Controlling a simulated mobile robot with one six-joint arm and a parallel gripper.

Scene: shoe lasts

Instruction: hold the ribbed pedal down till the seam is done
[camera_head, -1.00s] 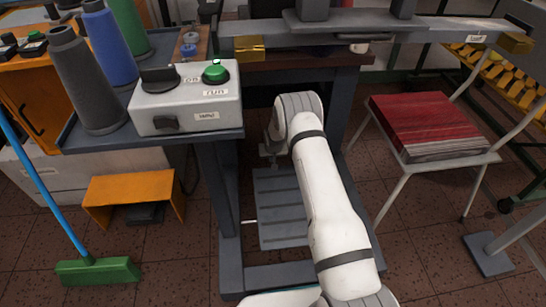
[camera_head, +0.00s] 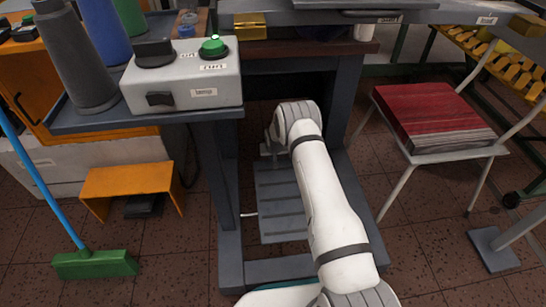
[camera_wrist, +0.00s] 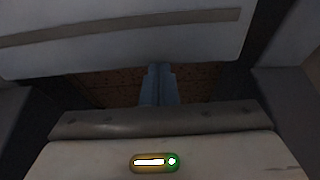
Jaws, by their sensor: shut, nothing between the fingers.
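The ribbed pedal (camera_head: 282,205) is a grey plate with cross ribs, low under the sewing table, seen in the head view. My white arm reaches down over its right side. My gripper (camera_head: 268,150) is at the pedal's far end, mostly hidden by my wrist; I cannot tell whether it touches the pedal. In the dark wrist view the shut, empty fingers (camera_wrist: 158,85) point away from me. A pale panel with a darker band lies beyond them; I cannot tell if it is the pedal. The control box (camera_head: 185,85) has a green button (camera_head: 213,46) with a small bright spot.
Table legs (camera_head: 225,190) stand close on both sides of the pedal. A chair with a red stack (camera_head: 430,115) is at the right. An orange stool (camera_head: 128,182) and a green broom (camera_head: 96,264) are at the left. Thread cones (camera_head: 75,55) stand beside the box.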

